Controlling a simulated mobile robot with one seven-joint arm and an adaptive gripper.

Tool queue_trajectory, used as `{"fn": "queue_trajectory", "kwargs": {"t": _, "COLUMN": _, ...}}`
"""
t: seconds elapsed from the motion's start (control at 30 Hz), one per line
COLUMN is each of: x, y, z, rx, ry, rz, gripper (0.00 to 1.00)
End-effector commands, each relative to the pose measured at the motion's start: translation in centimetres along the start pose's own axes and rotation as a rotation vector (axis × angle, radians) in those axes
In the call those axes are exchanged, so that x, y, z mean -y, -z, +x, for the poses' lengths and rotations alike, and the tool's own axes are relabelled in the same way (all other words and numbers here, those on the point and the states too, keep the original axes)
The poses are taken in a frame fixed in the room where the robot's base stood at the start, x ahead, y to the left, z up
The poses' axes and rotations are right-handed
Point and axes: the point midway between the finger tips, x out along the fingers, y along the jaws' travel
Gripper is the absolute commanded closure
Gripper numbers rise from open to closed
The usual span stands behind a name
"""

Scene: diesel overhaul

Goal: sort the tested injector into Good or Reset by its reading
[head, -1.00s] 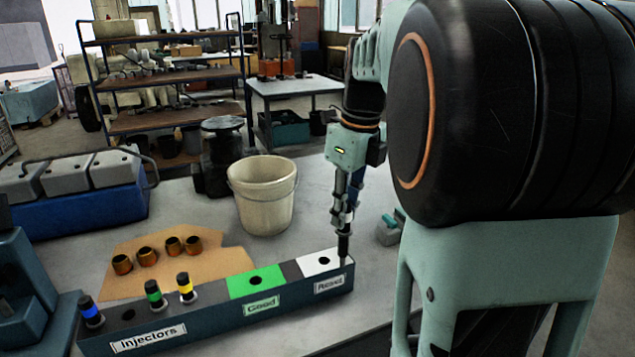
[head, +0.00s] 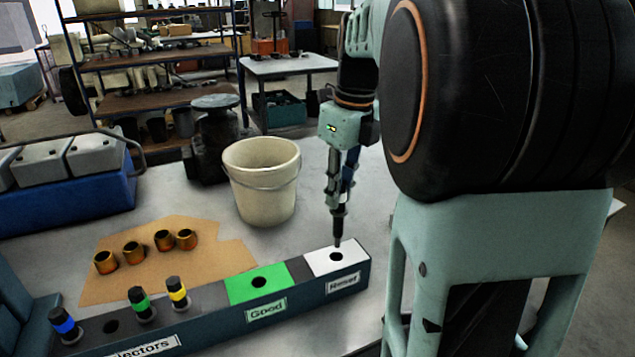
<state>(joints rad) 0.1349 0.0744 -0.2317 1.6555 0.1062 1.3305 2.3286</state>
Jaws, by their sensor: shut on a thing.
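My gripper (head: 340,180) points down above the right end of the rack and is shut on a dark injector (head: 338,222), held upright. The injector's tip is over the white Reset section (head: 322,263), at or just above its dark hole; I cannot tell whether it touches. The green Good section (head: 240,288) is to the left, its hole empty. At the rack's left, the Injectors section (head: 190,327) holds injectors with blue (head: 64,326), green (head: 140,303) and yellow (head: 177,293) bands. One hole there is empty. No reading shows.
A cream bucket (head: 262,190) stands behind the rack. Several brass sleeves (head: 133,252) stand on brown cardboard (head: 215,245). A blue engine block with grey covers (head: 75,200) is at the left. A dark cylindrical object (head: 215,145) stands behind the bucket. Bare table lies between bucket and rack.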

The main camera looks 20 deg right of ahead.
Motion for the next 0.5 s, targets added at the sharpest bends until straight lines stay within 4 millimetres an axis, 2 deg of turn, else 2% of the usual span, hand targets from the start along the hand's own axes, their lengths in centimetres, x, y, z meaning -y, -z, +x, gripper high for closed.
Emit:
{"fn": "queue_trajectory", "kwargs": {"t": 0.03, "x": 0.01, "y": 0.1, "z": 0.92, "rx": 0.001, "ry": 0.001, "rz": 0.0, "gripper": 1.0}}
{"fn": "queue_trajectory", "kwargs": {"t": 0.17, "x": 0.05, "y": 0.16, "z": 1.7, "rx": 0.002, "ry": 0.002, "rz": 0.0, "gripper": 1.0}}
{"fn": "queue_trajectory", "kwargs": {"t": 0.5, "x": 0.04, "y": 0.19, "z": 1.81, "rx": 0.001, "ry": 0.001, "rz": 0.0, "gripper": 1.0}}
